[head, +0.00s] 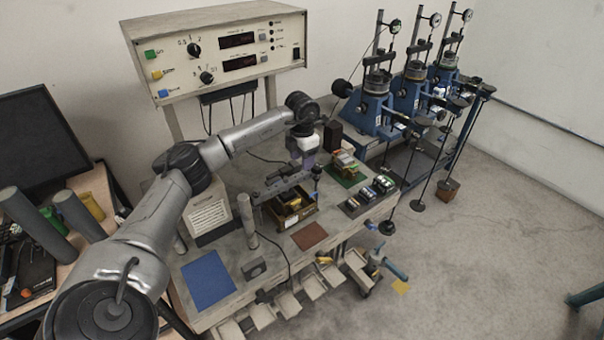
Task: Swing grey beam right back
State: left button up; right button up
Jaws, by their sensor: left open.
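A dark grey beam (283,184) lies level above the table, reaching from the top of an upright grey post (246,218) toward the back right. Its right end is close to my left gripper. My left gripper (309,163) comes down from above, its white and purple body over that right end. It is open; the fingers are small in the picture, and I cannot tell whether they touch the beam or stand around it. My right gripper does not show.
Below the beam is a dark tray (306,219) with yellow items. A green mat (347,182), a brown mat (309,236) and a blue mat (208,280) lie around it. Blue lever frames (377,117) stand at right. A control box (222,58) stands behind.

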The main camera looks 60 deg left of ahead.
aim_at(302, 173)
pick_arm(q)
jog(key=shift+f, duration=3.05)
jog(key=shift+c, duration=0.4)
grip_shut()
